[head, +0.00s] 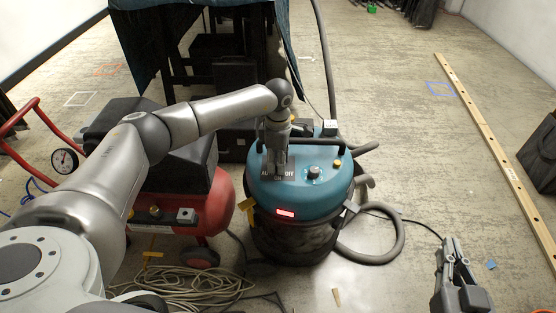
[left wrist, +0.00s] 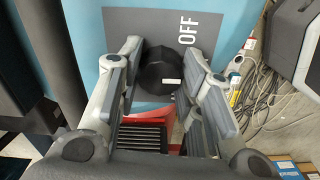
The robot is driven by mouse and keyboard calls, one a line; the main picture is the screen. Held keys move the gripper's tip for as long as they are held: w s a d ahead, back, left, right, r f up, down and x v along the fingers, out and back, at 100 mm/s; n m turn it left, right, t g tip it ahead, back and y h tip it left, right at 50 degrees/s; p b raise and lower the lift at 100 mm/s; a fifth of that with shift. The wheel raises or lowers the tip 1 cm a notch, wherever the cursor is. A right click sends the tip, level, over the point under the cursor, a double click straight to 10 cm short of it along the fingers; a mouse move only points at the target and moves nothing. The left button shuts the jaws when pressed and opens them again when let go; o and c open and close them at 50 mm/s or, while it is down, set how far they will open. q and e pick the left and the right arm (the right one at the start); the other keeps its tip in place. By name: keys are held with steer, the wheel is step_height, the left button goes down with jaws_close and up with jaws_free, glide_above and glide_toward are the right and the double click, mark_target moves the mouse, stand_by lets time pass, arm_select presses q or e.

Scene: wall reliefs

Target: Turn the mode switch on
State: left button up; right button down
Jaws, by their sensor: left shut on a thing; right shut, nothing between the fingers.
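The mode switch is a black knob with a small white mark, seen in the left wrist view (left wrist: 155,72). It sits on a grey plate (left wrist: 122,30) lettered OFF, on the teal top of a vacuum (head: 325,200). My left gripper (head: 278,172) reaches down onto the plate and hides the knob in the head view. Its fingers (left wrist: 165,58) flank the knob and are shut on it. My right gripper (head: 453,250) is shut and empty, apart from the vacuum at lower right.
Another knob (head: 314,172) and a lit red panel (head: 286,212) are on the vacuum. A hose (head: 385,255) curves at its right. A red compressor (head: 205,205) stands left, with coiled cable (head: 190,288) in front. A wooden beam (head: 495,150) lies right; floor between is mostly clear.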

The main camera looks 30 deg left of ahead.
stand_by(0.3)
arm_select(q)
steer(key=o, duration=1.1)
steer(key=shift+c, duration=0.2)
step_height(320, 180, up, 12)
